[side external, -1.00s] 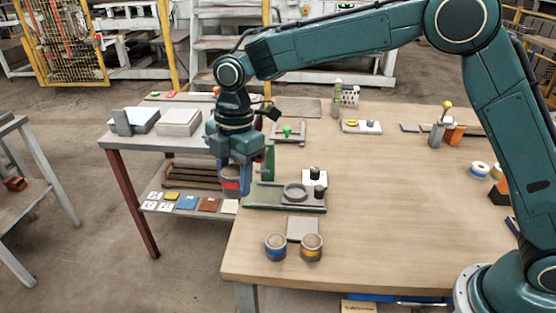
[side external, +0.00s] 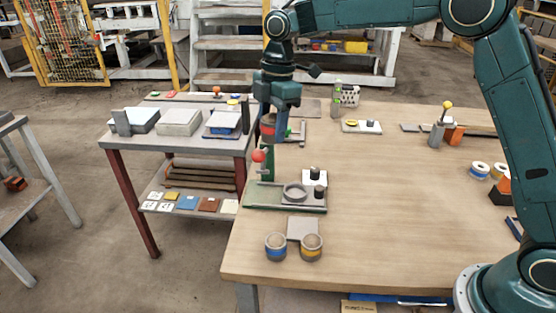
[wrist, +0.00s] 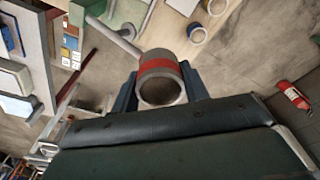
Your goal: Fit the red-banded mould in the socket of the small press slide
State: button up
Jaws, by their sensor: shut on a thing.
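My gripper (side external: 270,118) is shut on the red-banded mould (side external: 267,131), a grey hollow cup with a red band. It holds the mould in the air at the back left of the wooden table. In the wrist view the mould (wrist: 160,68) sits between the dark fingers, its open round end facing the camera. The small press slide (side external: 312,198) lies on a green base lower in the picture, apart from the mould. Its round grey socket (side external: 294,191) looks empty. A red ball knob (side external: 259,156) shows just below the mould, near a green upright.
A blue-banded mould (side external: 276,247) and a yellow-banded mould (side external: 311,247) stand in front of the slide by a grey plate (side external: 303,229). A side table (side external: 180,145) with blocks adjoins on the left. The middle of the wooden table (side external: 400,195) is clear.

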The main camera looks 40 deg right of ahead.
jog(key=w+d+m, duration=0.1)
jog(key=d+m, duration=0.1)
jog(key=d, duration=0.7)
notch_tip(320, 180, down, 14)
jog(key=shift+f, duration=2.65)
jog(key=shift+f, duration=1.1)
